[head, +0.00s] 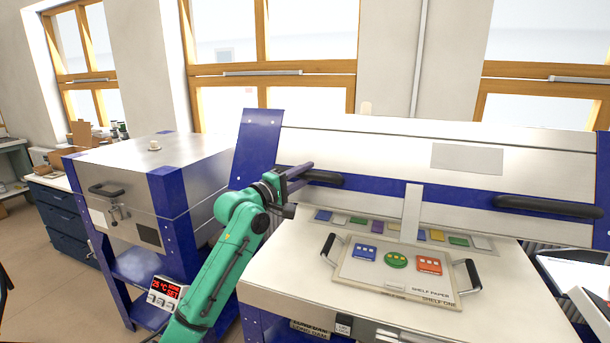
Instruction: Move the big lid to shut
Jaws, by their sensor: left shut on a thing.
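The big lid (380,150) is a pale metal panel with a blue band and blue end plates, on the large kiln at the right. It stands raised and tilted, open above the kiln's pale top. It has a black left handle (328,178) and a black right handle (545,207). My left gripper (303,174), on a green arm from the lower left, is shut on the left end of the left handle. The fingers partly hide that end. My right gripper is not in view.
On the large kiln's top lies a shelf board (385,282) with black handles, bearing blue, green and red pieces. A row of coloured tiles (377,227) lies behind it. A pale post (411,212) stands before the lid. A smaller shut kiln (135,185) is at the left.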

